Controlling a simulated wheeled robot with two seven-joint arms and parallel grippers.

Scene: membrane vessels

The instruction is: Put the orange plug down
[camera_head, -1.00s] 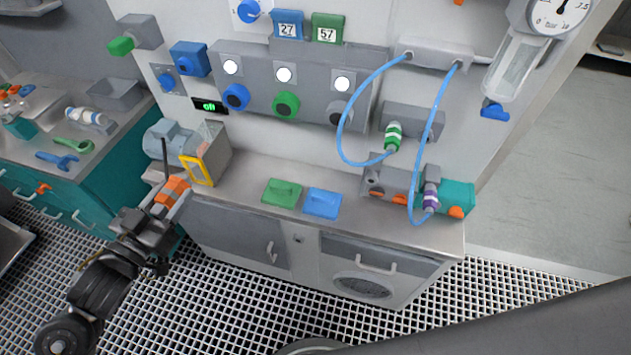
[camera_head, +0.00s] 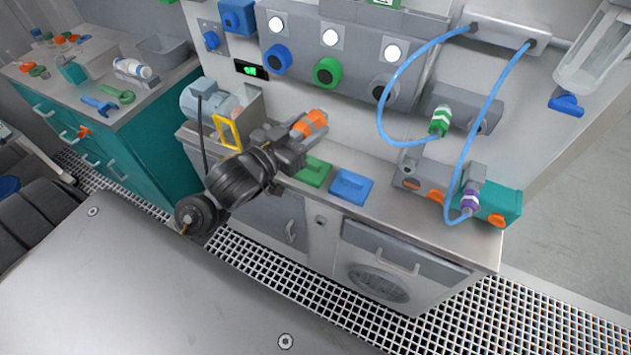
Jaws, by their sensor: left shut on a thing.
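The orange plug (camera_head: 310,123), with pale bands, is held in my left gripper (camera_head: 294,137). The gripper is shut on it, above the back part of the steel counter (camera_head: 262,158), in front of the grey wall panel. The plug lies tilted, its far end pointing up and to the right. The gripper hides part of the counter and of the green block below. My right gripper is not in view.
A green block (camera_head: 313,172) and a blue block (camera_head: 351,187) lie on the counter just right of my arm. A yellow frame (camera_head: 226,132) and motor stand at its left end. Blue hoses with green (camera_head: 440,120) and purple (camera_head: 469,198) plugs hang at the right.

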